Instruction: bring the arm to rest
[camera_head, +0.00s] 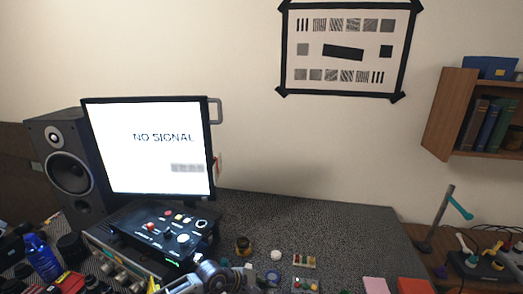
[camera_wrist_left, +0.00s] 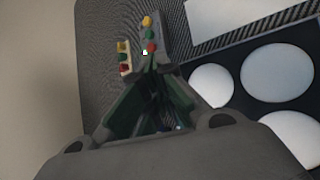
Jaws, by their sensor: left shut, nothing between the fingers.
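My left arm comes in low at the bottom middle of the head view, and its gripper (camera_head: 262,278) is partly cut off by the lower edge. In the left wrist view the gripper (camera_wrist_left: 151,68) has its fingers together at the tips, with nothing held between them. Beyond the fingertips lie two small blocks with coloured knobs: one (camera_wrist_left: 124,60) on the left and one (camera_wrist_left: 150,33) straight ahead. Whether a fingertip touches the nearer block I cannot tell. My right gripper is in neither view.
A monitor (camera_head: 150,150) reading NO SIGNAL, a speaker (camera_head: 68,170) and a black control box (camera_head: 165,232) stand left. A brass-coloured part (camera_head: 243,246), a white disc (camera_head: 276,255) and a knobbed block (camera_head: 304,261) lie near the gripper. The dark mat (camera_head: 330,220) behind is clear.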

